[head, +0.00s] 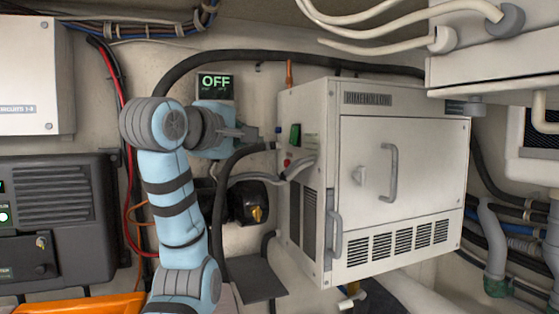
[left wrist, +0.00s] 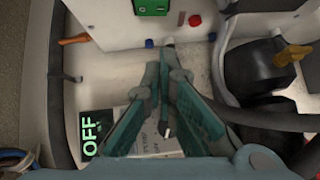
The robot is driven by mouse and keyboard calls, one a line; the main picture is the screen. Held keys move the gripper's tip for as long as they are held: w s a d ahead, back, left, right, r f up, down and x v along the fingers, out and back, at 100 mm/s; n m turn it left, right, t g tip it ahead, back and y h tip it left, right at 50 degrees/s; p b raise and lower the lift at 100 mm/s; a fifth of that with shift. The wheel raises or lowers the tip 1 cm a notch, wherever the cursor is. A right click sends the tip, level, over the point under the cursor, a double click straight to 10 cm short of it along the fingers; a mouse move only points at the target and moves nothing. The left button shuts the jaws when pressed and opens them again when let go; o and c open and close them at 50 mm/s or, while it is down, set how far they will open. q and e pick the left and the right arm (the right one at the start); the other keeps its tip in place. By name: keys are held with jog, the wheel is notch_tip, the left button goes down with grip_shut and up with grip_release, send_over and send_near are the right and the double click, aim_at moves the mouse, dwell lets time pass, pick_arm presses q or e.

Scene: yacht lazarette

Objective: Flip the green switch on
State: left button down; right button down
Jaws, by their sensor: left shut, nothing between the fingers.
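The green switch (head: 295,135) is on the left side wall of the white cabinet (head: 330,150). The switch also shows in the left wrist view (left wrist: 152,6), cut by the top edge. A black display (head: 215,81) reading OFF in green hangs on the wall behind my left arm; it also shows in the left wrist view (left wrist: 91,134). My left gripper (head: 254,133) is shut and empty, a little left of the switch and apart from it. Its fingers point toward the cabinet's side wall in the left wrist view (left wrist: 171,62). My right gripper is out of view.
A red button (head: 287,163) sits below the switch, with grey hoses close by. A black part with a yellow knob (head: 257,214) is on the wall below my left gripper. A thick black cable arches above. An orange object (head: 80,305) lies at lower left.

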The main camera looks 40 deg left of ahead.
aim_at(294, 135)
pick_arm(q)
jog(key=w+p, duration=0.3)
jog(key=w, duration=0.5)
jog(key=shift+w+d+f+p, duration=0.15)
jog(key=shift+w+f+p, duration=0.05)
jog(key=shift+f+p, duration=0.15)
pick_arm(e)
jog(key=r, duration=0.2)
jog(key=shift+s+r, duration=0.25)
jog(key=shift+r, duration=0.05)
